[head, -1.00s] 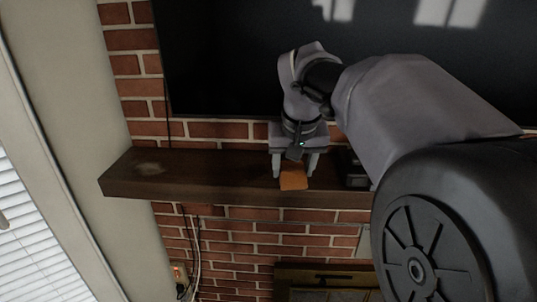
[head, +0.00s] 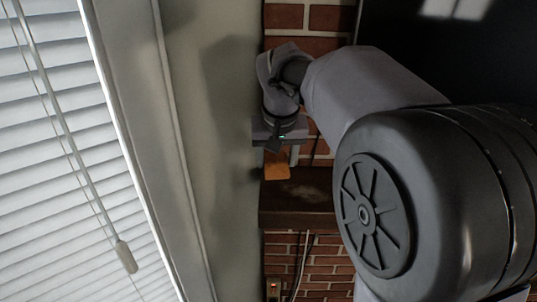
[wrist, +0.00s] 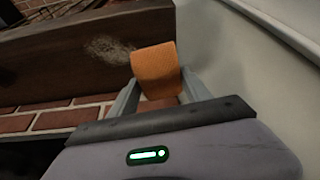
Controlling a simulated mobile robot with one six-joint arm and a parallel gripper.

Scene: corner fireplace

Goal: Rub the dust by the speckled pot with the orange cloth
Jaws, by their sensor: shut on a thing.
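The orange cloth (head: 277,171) is held between the fingers of my gripper (head: 279,157), at the left end of the dark wooden mantel. In the wrist view the cloth (wrist: 155,68) hangs folded in my gripper (wrist: 158,88). A pale dust patch (head: 304,190) lies on the mantel top, to the right of the cloth in the head view. In the wrist view the dust (wrist: 108,48) is just left of the cloth. I cannot tell whether the cloth touches the wood; it appears beside the dust, not over it. No speckled pot is visible.
The mantel (head: 297,212) juts from a red brick wall (head: 310,275). A pale side wall (head: 215,150) stands close to the left of my gripper. A window with white blinds (head: 60,170) is further left. A dark screen (head: 450,60) is at the upper right.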

